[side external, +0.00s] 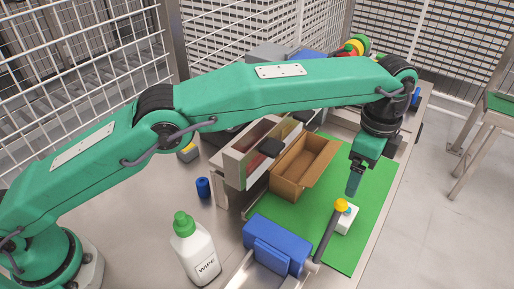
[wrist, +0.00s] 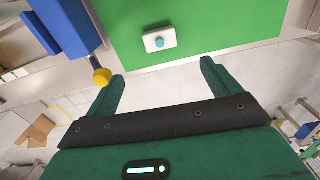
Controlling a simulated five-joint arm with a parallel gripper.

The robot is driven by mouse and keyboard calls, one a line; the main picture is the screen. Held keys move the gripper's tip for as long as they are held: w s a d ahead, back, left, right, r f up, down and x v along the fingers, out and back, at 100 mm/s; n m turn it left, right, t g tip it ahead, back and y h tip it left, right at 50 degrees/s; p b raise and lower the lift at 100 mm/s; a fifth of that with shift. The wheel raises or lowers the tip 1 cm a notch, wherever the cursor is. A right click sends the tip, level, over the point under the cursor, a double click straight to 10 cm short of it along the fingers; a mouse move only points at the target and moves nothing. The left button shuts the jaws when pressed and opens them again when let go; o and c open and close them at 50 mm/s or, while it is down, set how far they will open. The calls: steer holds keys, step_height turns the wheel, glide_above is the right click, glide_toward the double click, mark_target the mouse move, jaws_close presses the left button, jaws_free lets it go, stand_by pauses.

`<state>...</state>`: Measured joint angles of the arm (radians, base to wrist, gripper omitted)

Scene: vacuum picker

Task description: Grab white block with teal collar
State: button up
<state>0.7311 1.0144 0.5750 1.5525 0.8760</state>
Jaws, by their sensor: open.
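The white block with a teal collar (side external: 345,224) sits on the green mat (side external: 360,250), partly behind a yellow knob in the side view. In the wrist view the white block (wrist: 151,43) lies flat on the mat, with its round teal part near the middle. My gripper (side external: 353,188) is above the mat, a little above and beyond the block in the side view. In the wrist view my gripper (wrist: 162,70) has its two fingers spread, with nothing between them. The block is ahead of the fingertips, roughly centred between them.
A blue device (side external: 277,244) with a dark rod ending in a yellow knob (side external: 341,204) stands close to the block. The knob is near one finger in the wrist view (wrist: 102,76). An open cardboard box (side external: 302,166) and a white bottle (side external: 193,250) stand left.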

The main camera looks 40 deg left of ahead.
mark_target(348, 211)
steer(key=shift+f, duration=0.1)
steer(key=shift+f, duration=5.2)
steer(key=shift+f, duration=2.5)
steer(key=c, duration=1.1)
steer(key=shift+r, duration=0.2)
